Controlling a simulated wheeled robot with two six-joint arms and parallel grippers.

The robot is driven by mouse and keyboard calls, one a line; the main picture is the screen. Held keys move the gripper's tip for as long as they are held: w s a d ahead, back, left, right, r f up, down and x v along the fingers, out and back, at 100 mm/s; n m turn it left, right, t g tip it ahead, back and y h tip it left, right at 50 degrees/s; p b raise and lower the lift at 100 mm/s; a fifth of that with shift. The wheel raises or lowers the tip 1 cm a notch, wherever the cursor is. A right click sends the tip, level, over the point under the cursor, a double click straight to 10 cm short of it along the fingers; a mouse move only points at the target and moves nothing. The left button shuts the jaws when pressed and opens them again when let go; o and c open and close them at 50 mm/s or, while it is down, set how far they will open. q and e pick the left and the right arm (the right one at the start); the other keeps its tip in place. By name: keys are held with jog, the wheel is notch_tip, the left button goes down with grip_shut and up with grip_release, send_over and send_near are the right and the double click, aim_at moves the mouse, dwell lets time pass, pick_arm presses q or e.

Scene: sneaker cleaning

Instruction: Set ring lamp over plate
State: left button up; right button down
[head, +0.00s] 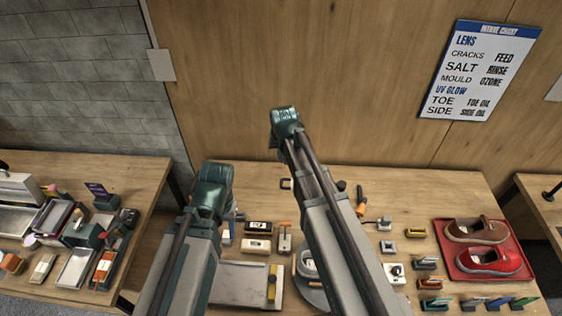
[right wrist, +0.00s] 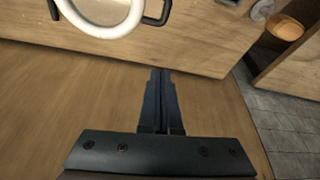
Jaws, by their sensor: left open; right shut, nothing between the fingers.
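The ring lamp (right wrist: 97,14) is a white ring with a black handle (right wrist: 158,10) beside it. It lies at the table's edge at the top of the right wrist view. In the head view my right arm covers the ring, and only a small dark loop (head: 286,183) shows at the back edge. A flat grey plate (head: 237,283) lies at the table's front, and a round grey disc (head: 310,296) is partly hidden by my right arm. My right gripper (right wrist: 161,73) is shut and empty, apart from the lamp. My left gripper is hidden behind its own arm.
A red tray (head: 520,262) with a pair of shoes stands at the right. Small tools and blocks (head: 257,237) crowd the table's middle and front. A left table (head: 135,170) holds more tools. A wooden wall (head: 390,100) with a sign (head: 480,70) rises behind.

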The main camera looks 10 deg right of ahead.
notch_tip(320, 180, down, 9)
jog(key=b, duration=0.8)
jog(key=shift+s, duration=0.45)
jog(key=shift+a+r, duration=0.1)
